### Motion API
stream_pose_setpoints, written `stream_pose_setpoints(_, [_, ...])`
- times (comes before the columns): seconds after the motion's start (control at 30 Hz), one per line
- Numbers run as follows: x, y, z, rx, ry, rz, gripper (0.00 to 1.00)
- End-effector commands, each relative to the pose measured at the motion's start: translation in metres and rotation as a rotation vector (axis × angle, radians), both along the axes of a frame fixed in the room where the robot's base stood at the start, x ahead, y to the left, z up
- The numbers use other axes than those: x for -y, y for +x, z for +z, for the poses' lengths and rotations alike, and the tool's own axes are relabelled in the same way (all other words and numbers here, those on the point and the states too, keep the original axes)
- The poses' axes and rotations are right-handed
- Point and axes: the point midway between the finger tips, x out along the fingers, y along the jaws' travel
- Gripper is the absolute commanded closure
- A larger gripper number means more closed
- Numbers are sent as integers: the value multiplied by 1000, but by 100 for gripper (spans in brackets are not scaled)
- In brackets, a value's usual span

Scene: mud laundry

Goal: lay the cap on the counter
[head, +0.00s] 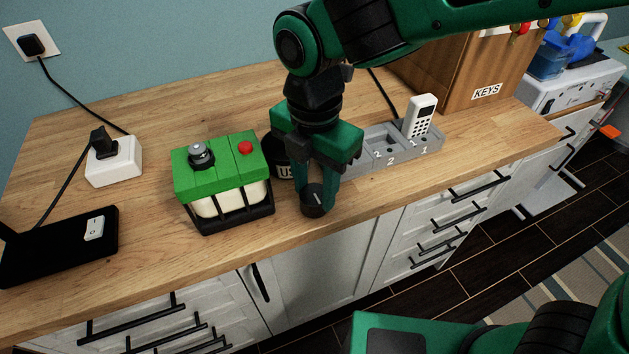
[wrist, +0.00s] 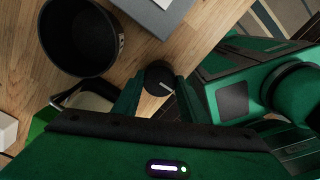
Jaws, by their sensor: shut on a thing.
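The cap (head: 314,206) is a small dark round piece with a white line on its top. It is between the fingertips of my gripper (head: 318,191), close to the counter's front edge. My gripper points down and is shut on the cap. In the wrist view the cap (wrist: 159,75) sits between the two green fingers (wrist: 157,88). I cannot tell whether its underside touches the wood. The counter (head: 120,245) is a light wooden top with bare wood around the cap.
A green-topped box (head: 217,158) with a red button stands left of my gripper. A black cup (head: 282,170) is partly hidden behind it. A grey tray (head: 360,160) holds a white handset (head: 420,116). A white plug block (head: 113,165) and a black switch box (head: 60,255) are farther left.

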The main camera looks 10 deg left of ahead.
Motion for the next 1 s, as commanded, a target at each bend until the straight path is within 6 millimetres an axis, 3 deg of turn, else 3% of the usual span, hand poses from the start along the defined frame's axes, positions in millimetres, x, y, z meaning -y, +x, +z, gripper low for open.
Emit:
stream_pose_setpoints(0.17, [0, 0, -3, 0, 0, 0, 89])
stream_pose_setpoints(0.2, [0, 0, -2, 0, 1, 0, 52])
stream_pose_setpoints(0.27, [0, 0, -2, 0, 1, 0, 43])
stream_pose_setpoints(0.67, [0, 0, 6, 1, 2, -1, 43])
stream_pose_setpoints(1.0, [0, 1, 67, 3, 3, -2, 43])
